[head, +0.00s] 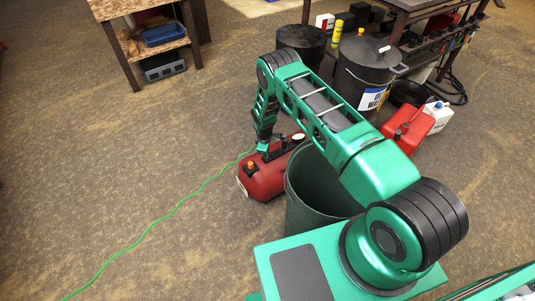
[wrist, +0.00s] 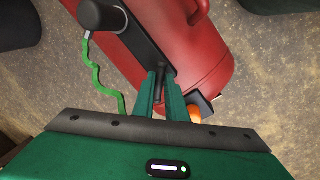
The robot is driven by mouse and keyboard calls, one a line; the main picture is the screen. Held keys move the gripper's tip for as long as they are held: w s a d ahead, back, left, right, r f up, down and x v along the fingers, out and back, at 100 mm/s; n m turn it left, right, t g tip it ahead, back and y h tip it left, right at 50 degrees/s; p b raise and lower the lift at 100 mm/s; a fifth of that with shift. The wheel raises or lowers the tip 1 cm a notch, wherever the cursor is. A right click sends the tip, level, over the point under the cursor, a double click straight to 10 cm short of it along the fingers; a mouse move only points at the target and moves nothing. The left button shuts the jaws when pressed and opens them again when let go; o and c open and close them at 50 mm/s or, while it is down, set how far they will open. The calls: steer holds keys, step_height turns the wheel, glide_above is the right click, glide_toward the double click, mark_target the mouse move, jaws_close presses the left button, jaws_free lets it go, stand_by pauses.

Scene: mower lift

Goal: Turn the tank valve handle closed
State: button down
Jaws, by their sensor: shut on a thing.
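The red tank (head: 264,180) lies on the floor, with a black manifold on top and a green hose. It also shows in the wrist view (wrist: 190,40), below my gripper. My gripper (wrist: 160,84) points down at the manifold's end, its two green fingers close together around a small dark piece, the tank valve handle (wrist: 158,98). Most of the handle is hidden by the fingers, and its angle cannot be told. An orange knob (wrist: 191,115) sits just right of the fingers. In the head view, my gripper (head: 262,146) is small at the tank.
A dark green bin (head: 300,205) stands right beside the tank, under my arm. A red fuel can (head: 408,128), a white jug (head: 438,113) and a lidded black drum (head: 365,75) stand to the right.

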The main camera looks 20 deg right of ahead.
steer(key=m, duration=0.2)
steer(key=w+m, duration=0.1)
steer(key=m, duration=0.1)
steer(key=shift+a+r+m+h, duration=0.2)
steer(key=shift+m+h, duration=0.1)
steer(key=shift+h, duration=0.1)
steer(key=shift+m+g, duration=0.6)
steer(key=shift+m, duration=1.3)
steer(key=c, duration=1.8)
jaws_free()
steer(key=shift+s+f, duration=0.15)
steer(key=shift+s, duration=0.05)
step_height(320, 180, up, 10)
steer(key=a, duration=0.2)
steer(key=shift+s+r, duration=0.25)
steer(key=shift+s, duration=0.05)
